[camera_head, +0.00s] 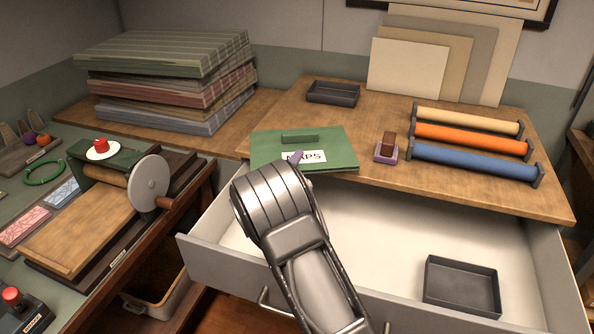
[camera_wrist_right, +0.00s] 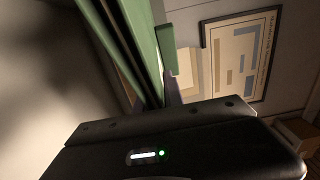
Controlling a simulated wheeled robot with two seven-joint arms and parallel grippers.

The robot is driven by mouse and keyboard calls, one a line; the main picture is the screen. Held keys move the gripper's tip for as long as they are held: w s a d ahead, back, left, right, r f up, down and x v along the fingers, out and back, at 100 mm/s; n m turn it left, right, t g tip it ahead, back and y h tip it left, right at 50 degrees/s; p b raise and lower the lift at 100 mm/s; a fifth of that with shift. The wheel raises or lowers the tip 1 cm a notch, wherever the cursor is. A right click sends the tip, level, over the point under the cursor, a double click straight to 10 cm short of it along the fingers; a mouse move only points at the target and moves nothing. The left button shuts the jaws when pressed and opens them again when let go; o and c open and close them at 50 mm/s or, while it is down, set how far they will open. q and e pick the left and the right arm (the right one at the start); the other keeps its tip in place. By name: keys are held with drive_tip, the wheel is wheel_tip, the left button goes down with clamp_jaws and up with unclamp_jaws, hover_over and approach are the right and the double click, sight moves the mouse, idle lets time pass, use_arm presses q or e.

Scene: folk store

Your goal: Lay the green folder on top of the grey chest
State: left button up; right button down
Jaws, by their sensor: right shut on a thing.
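The green folder (camera_head: 335,142), with a white label reading "MAPS" and a raised green strip, is roughly flat over the left front part of the chest's wooden top. The grey chest (camera_head: 225,258) has a light grey front drawer pulled open. My right gripper (camera_head: 297,158) is shut on the folder's front edge; its wrist hides part of that edge. In the right wrist view the folder (camera_wrist_right: 133,45) shows edge-on, running up from the jaw. I cannot tell whether the folder touches the top. My left gripper is in neither view.
On the wooden top are a dark tray (camera_head: 333,93), a small stamp-like block (camera_head: 387,150) and a rack of coloured rolls (camera_head: 470,137). Leaning boards (camera_head: 408,68) stand behind. A stack of large folders (camera_head: 165,75) is at back left, a press (camera_head: 110,190) at left. The open drawer holds a dark tray (camera_head: 461,287).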

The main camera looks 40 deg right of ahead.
wheel_tip(320, 180, down, 3)
drive_tip(key=shift+f, duration=0.2)
drive_tip(key=shift+f, duration=0.25)
drive_tip(key=c, duration=1.5)
unclamp_jaws()
drive_tip(key=shift+o, duration=0.2)
drive_tip(key=shift+r, duration=0.15)
drive_tip(key=b+v, duration=0.1)
drive_tip(key=v, duration=1.1)
drive_tip(key=shift+b, duration=0.4)
